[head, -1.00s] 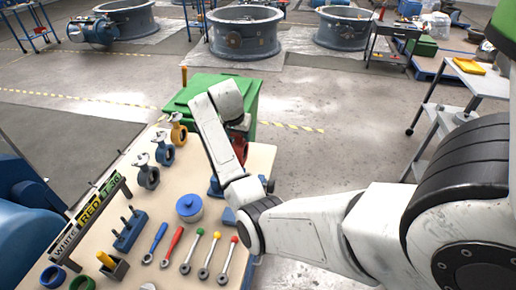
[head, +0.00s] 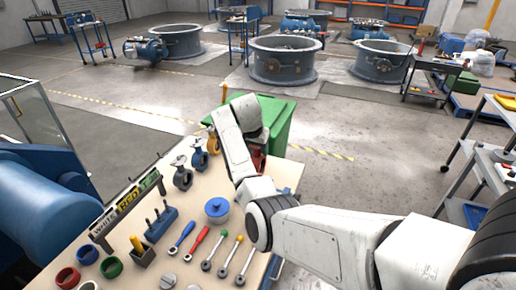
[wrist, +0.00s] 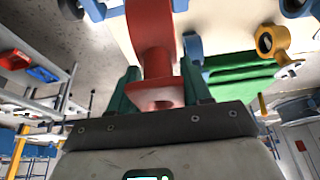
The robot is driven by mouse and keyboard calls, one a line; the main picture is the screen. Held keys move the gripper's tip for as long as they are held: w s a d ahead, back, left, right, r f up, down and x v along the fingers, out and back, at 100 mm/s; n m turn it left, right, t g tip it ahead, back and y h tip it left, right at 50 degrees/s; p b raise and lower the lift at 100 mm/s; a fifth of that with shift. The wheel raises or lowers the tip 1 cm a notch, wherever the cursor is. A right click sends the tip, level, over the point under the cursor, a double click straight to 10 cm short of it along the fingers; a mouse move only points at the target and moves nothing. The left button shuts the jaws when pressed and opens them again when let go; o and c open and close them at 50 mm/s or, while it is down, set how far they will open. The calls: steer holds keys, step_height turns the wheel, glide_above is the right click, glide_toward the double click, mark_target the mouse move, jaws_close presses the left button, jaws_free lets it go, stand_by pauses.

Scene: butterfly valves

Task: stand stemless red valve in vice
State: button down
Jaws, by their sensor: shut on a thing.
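The red valve (wrist: 152,28) is in the wrist view, its round body at the top and its neck and square flange between the green fingers of my gripper (wrist: 163,82). The gripper is shut on it. In the head view a little of the red valve (head: 258,157) shows beside my arm, which hides the gripper. Blue parts with metal, likely the vice (wrist: 95,9), show left of the valve in the wrist view. Another blue part (wrist: 194,48) shows just right of the valve. I cannot tell whether valve and vice touch. In the head view my arm hides the vice.
The bench (head: 160,205) carries a blue valve (head: 199,154), a dark valve (head: 182,174), a yellow valve (head: 213,140), a blue-lidded pot (head: 217,208), several wrenches, screwdrivers and a labelled rack (head: 127,203). A green bin (head: 283,125) stands behind. Open floor lies beyond.

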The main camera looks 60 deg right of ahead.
steer(key=shift+f+b, duration=2.9)
steer(key=shift+f, duration=1.45)
steer(key=c, duration=0.7)
jaws_free()
steer(key=shift+c, duration=0.2)
steer(key=o, duration=0.3)
steer(key=shift+f, duration=0.1)
steer(key=shift+f, duration=0.1)
steer(key=b+v, duration=0.1)
steer(key=v, duration=1)
steer(key=shift+d, duration=0.1)
